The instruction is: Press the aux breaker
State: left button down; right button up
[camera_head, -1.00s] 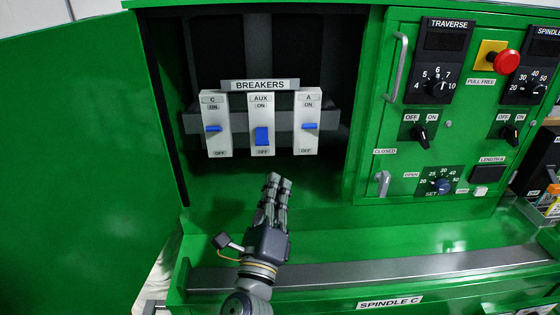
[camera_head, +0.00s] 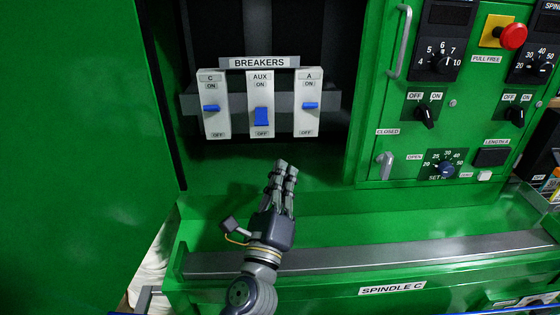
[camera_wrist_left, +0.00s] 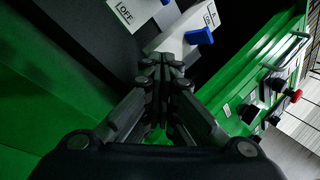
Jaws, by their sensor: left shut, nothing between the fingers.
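The AUX breaker (camera_head: 261,105) is the middle of three white breakers on a bar in the open cabinet. In the left wrist view, the shut fingertips (camera_wrist_left: 163,60) point toward white breakers, one with a blue switch (camera_wrist_left: 199,37). My right gripper is not in view.
The open green door (camera_head: 70,150) stands at the left. A panel with knobs, a handle (camera_head: 399,42) and a red button (camera_head: 512,37) is at the right. A metal ledge (camera_head: 400,256) runs along the front below the cabinet.

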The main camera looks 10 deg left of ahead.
aim_at(296, 126)
pick_arm(q)
jog(key=p+x, duration=0.1)
jog(key=x, duration=0.3)
jog(key=p+x, duration=0.1)
jog(key=x, duration=0.4)
jog(key=shift+a+r, duration=0.1)
jog(key=shift+r, duration=0.15)
jog(key=s+a+p, duration=0.1)
jog(key=s+a+r+p, duration=0.1)
jog(key=a+p, duration=0.1)
jog(key=shift+s+r, duration=0.15)
jog(key=shift+s, duration=0.05)
jog(key=shift+w, duration=0.1)
jog(key=shift+s+d+r+p, duration=0.1)
jog(key=shift+s+r+p, duration=0.3)
jog(key=shift+s+r, duration=0.1)
